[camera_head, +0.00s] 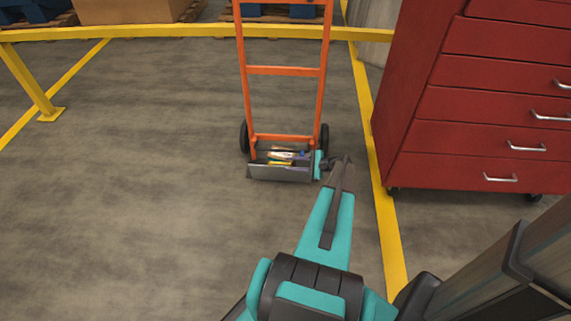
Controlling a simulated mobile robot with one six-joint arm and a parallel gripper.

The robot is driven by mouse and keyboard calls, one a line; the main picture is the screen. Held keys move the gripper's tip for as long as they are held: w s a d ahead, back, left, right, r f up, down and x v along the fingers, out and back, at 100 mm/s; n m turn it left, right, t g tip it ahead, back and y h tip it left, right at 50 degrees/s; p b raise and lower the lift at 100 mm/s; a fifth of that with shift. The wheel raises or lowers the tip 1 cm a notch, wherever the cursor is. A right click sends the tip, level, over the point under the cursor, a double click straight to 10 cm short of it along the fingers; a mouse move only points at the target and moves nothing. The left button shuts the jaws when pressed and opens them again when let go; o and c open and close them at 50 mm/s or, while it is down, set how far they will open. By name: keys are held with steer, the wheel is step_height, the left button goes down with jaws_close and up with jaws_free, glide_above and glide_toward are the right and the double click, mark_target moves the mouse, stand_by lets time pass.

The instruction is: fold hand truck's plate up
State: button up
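The orange hand truck (283,71) stands upright on the floor in the upper middle, with a black wheel on each side. Its grey plate (279,174) is at the bottom front and looks tilted, but I cannot tell the exact angle. Several small coloured items (282,156) show between the plate and the frame. My gripper (318,165) is at the plate's right end, with my teal arm reaching up from below. It looks very close to the plate's edge. Its fingers are too small and partly hidden to tell whether they are open, shut or touching the plate.
A red drawer cabinet (478,105) on casters stands close on the right. A yellow rail (150,31) runs behind the hand truck, with a post at left. Pallets and a cardboard box (130,10) are beyond it. The floor to the left and front is clear.

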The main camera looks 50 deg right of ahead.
steer(key=v, duration=0.8)
steer(key=shift+p, duration=0.4)
steer(key=shift+a, duration=0.15)
steer(key=c, duration=0.6)
steer(key=w+a+f+n+g+y, duration=0.1)
steer(key=w+a, duration=0.1)
steer(key=a, duration=0.4)
steer(key=w+a+f+n+g, duration=0.1)
steer(key=w+a+g, duration=0.1)
steer(key=a, duration=0.4)
steer(key=w+a+f+n+g+y, duration=0.1)
steer(key=w+a, duration=0.1)
steer(key=a, duration=0.4)
steer(key=shift+f+n+y, duration=0.3)
steer(key=shift+f+n, duration=0.1)
jaws_close()
steer(key=s+a+f+n+g, duration=0.2)
steer(key=a+n+g, duration=0.2)
steer(key=a, duration=0.9)
steer(key=s+a+f+n+g, duration=0.2)
steer(key=a+n+g, duration=0.25)
steer(key=a, duration=0.95)
steer(key=s+a+r+n+g+h, duration=0.2)
steer(key=s+a+n+g+h, duration=0.3)
steer(key=s+a+n+h, duration=0.3)
steer(key=shift+s+a+n, duration=1.65)
steer(key=shift+s+a, duration=1.55)
steer(key=shift+s, duration=1.55)
